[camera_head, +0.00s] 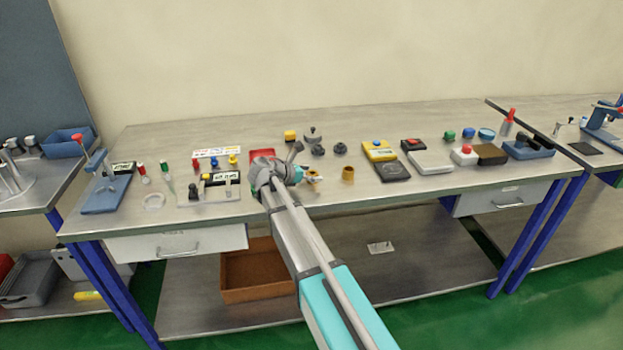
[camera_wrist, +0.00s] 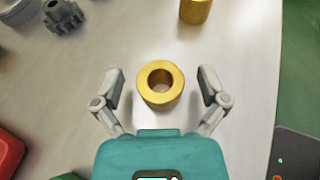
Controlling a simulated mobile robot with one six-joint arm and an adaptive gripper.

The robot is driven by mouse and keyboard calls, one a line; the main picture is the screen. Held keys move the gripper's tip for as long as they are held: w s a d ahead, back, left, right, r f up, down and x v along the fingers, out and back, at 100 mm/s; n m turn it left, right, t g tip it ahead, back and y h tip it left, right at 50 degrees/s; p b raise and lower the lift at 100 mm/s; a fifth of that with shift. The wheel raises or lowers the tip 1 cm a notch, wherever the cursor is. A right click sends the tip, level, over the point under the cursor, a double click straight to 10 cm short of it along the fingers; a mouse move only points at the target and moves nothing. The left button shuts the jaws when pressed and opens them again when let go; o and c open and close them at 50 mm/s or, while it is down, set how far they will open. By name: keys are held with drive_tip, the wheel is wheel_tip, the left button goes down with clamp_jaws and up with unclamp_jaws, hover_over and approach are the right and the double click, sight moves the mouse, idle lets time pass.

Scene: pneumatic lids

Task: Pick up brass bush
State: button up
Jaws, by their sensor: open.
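The brass bush (camera_wrist: 147,96) is a short, thick gold ring with a round hole, standing on the bench with its hole facing up. My gripper (camera_wrist: 162,76) is open, with one finger on each side of the bush in the wrist view and a visible gap on both sides. In the head view the bush (camera_head: 313,177) shows at the tip of my gripper (camera_head: 303,175), partly hidden by it. A second brass piece, a taller cylinder (camera_wrist: 195,11), stands apart at the top of the wrist view and just right of the bush in the head view (camera_head: 348,175).
A dark grey gear (camera_wrist: 64,18) lies at upper left in the wrist view. A red object (camera_wrist: 8,155) is at its left edge. In the head view, a yellow box (camera_head: 379,151) and a dark box (camera_head: 393,172) stand to the right. The bench's front edge is close.

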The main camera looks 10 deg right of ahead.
clamp_jaws()
idle(0.5)
drive_tip(key=shift+r, duration=0.15)
wheel_tip(320, 180, up, 3)
drive_tip(key=p, duration=0.3)
drive_tip(key=s+a+r+p, duration=0.5)
drive_tip(key=s+r+p, duration=0.4)
drive_tip(key=s, duration=0.4)
drive_tip(key=shift+a+r+p, duration=0.2)
drive_tip(key=shift+r+p, duration=0.15)
drive_tip(key=shift+p, duration=0.15)
